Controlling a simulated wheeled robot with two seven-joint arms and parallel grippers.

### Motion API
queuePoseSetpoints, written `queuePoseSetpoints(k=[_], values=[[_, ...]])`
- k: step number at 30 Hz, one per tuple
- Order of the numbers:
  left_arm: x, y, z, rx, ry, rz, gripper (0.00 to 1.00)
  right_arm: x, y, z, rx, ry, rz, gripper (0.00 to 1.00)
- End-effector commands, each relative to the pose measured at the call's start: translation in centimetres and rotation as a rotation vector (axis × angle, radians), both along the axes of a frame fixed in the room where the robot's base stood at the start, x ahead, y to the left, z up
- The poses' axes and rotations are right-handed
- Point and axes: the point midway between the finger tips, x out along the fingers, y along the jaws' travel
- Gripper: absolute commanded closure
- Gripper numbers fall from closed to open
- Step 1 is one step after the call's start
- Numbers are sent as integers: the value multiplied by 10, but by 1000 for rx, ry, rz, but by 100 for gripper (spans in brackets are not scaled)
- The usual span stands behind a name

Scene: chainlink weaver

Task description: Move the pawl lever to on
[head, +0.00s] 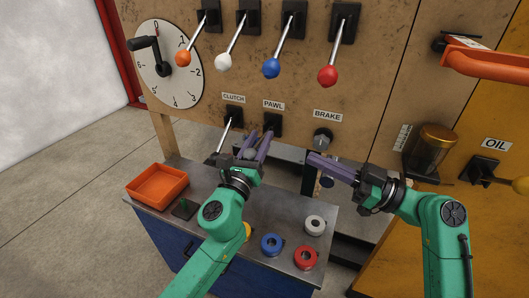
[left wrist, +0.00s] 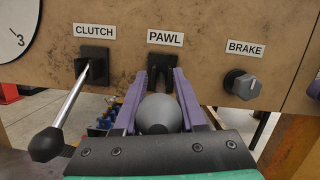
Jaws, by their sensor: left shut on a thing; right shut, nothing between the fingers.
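The pawl lever's black mount (head: 273,123) is on the brown panel under the PAWL label (head: 274,105); it also shows in the left wrist view (left wrist: 163,68). The lever's round grey knob (left wrist: 158,113) sits between the purple fingers of my left gripper (head: 261,143), which is shut on it. The lever points outward from the panel toward the gripper; most of its rod is hidden behind the knob and fingers. My right gripper (head: 312,159) is shut and empty, pointing left, below the brake knob (head: 323,138).
The clutch lever (head: 226,131) hangs close left of my left gripper. Four-coloured levers, including a red one (head: 328,75), hang above. A metal bench (head: 200,193) below holds an orange tray (head: 157,184) and several spools. An oil jar (head: 431,143) stands right.

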Motion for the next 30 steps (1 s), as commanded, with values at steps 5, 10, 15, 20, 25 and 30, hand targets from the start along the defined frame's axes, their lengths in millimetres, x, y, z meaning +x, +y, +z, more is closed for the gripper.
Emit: queuePoseSetpoints(k=[5, 10, 15, 20, 25, 30], values=[[0, 0, 0, 0, -1, 0, 100, -12, 17, 13, -32, -98, 45, 100], [0, 0, 0, 0, -1, 0, 100, -3, 45, 20, -29, -95, 44, 100], [0, 0, 1, 0, -1, 0, 100, 7, 81, 28, -28, -94, 43, 100], [0, 0, 0, 0, -1, 0, 100, 18, 107, 23, -29, -85, 40, 100], [0, 0, 1, 0, -1, 0, 100, 24, 116, 2, -29, -87, 39, 100], [0, 0, 1, 0, -1, 1, 100, 25, 118, -4, -31, -88, 39, 100]])
